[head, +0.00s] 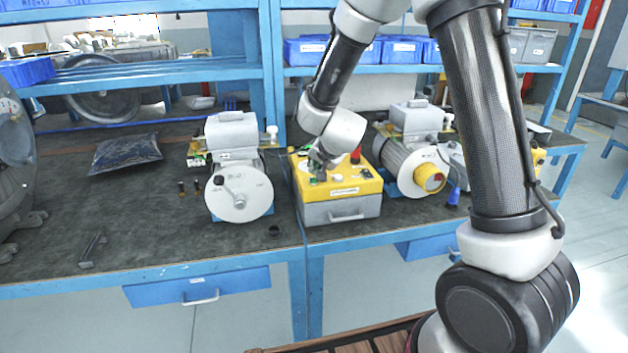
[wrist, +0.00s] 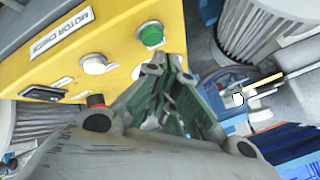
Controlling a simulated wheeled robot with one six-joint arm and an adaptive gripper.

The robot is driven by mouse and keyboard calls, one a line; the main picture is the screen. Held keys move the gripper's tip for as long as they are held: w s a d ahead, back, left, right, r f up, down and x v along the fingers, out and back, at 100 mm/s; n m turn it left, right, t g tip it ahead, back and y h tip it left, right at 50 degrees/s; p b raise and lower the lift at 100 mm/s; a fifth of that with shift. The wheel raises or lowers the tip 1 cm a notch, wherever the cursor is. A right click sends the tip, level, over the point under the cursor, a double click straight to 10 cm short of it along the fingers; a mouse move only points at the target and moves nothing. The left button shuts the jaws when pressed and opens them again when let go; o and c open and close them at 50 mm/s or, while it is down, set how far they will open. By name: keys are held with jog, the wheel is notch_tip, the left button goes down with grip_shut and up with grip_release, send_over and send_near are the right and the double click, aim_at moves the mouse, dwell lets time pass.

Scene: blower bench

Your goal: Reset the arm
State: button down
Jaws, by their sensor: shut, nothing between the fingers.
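My gripper (head: 318,168) is over the left part of the yellow-topped control box (head: 340,190) on the bench. In the wrist view my gripper (wrist: 168,72) is shut and empty, its fingertips close to a green button (wrist: 151,35) on the yellow panel (wrist: 110,50). I cannot tell whether the fingertips touch the button. A white button (wrist: 94,63) and a black switch (wrist: 42,92) sit along the same panel, beside a label reading MOTOR CHECK (wrist: 62,33). A red knob (head: 355,155) stands at the back of the box in the head view.
A grey blower (head: 240,190) stands left of the box, and another motor with a yellow cap (head: 430,177) stands close on its right. A dark bag (head: 125,152) and a black handle (head: 92,250) lie on the left bench.

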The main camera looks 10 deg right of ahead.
jog(key=s+d+r+n+g+y, duration=0.1)
jog(key=s+d+r+n, duration=0.15)
jog(key=s+r, duration=0.45)
jog(key=s+d+r+n+g+y, duration=0.1)
jog(key=s+d+r+n, duration=0.15)
jog(key=s+r, duration=0.35)
jog(key=s+d+r+n+g+h, duration=0.1)
jog(key=s+d, duration=0.4)
jog(key=s, duration=0.6)
jog(key=s+d+r+n+g+h, duration=0.1)
jog(key=s+d, duration=0.5)
jog(key=s, duration=0.6)
jog(key=shift+d+r+n+g+h, duration=0.2)
jog(key=shift+r+n+g+h, duration=0.25)
jog(key=shift+r, duration=0.4)
jog(key=c, duration=2.2)
grip_release()
